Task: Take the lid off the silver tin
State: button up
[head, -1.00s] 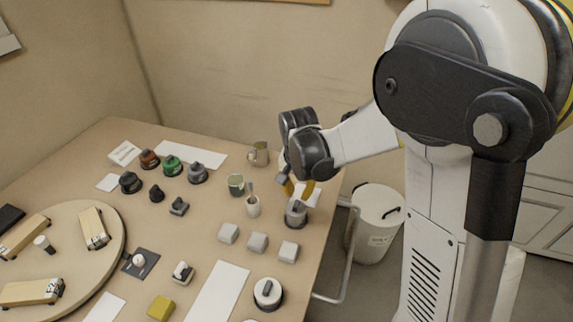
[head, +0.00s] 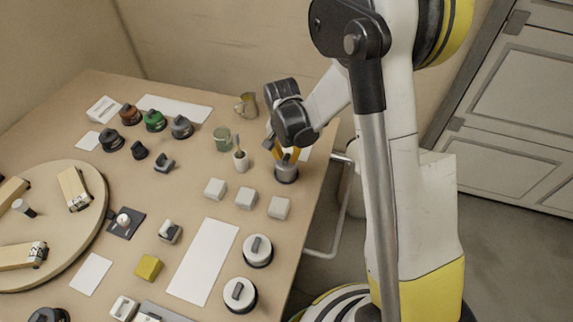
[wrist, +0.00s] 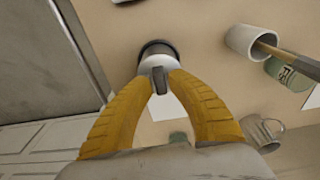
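The silver tin (head: 286,174) stands near the right edge of the bench, with its lid on. In the wrist view the tin (wrist: 157,49) is seen from above, with a dark rim around it and a grey knob (wrist: 160,82) on the lid. My gripper (head: 286,160) points down over the tin. In the wrist view the yellow fingers of my gripper (wrist: 160,76) curve in on both sides of the knob, and their tips appear to touch it. The lid looks seated on the tin. The fingers hide part of the lid.
Grey blocks (head: 246,198) lie in front. Two white lidded tins (head: 258,251) stand nearer. A round board (head: 50,262) is at left.

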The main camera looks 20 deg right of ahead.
jog(key=shift+w+d+f, duration=0.1)
jog(key=shift+f, duration=0.7)
jog(key=shift+r, duration=0.1)
grip_shut()
jog(key=shift+r, duration=0.15)
